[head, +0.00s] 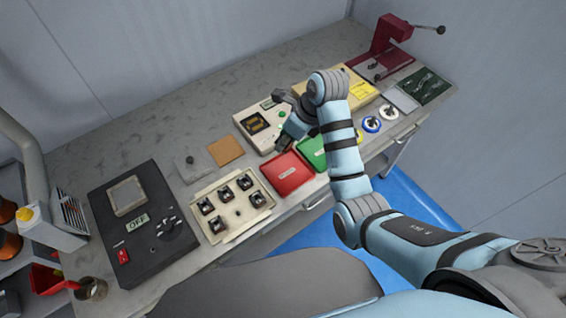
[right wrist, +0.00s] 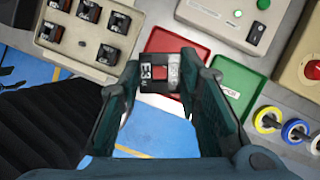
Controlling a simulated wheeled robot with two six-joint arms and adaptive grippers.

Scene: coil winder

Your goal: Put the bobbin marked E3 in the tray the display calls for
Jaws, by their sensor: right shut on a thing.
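The bobbin (right wrist: 155,72), with a label reading E3, is held between the fingertips of my right gripper (right wrist: 163,78). My right gripper also shows in the head view (head: 284,142), above the back of the red tray (head: 287,175). In the right wrist view the bobbin overlaps the red tray (right wrist: 175,42), apparently above it. The green tray (head: 313,152) lies just right of the red one. The display (head: 256,122) is on a beige box behind the trays; its text is too small to read. My left gripper is not in view.
A beige rack (head: 238,234) with several other bobbins stands left of the red tray. A black console (head: 150,205) is further left. White, blue and yellow-rimmed spools (head: 372,124) stand right of the green tray. A red winder (head: 388,38) stands at the far right.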

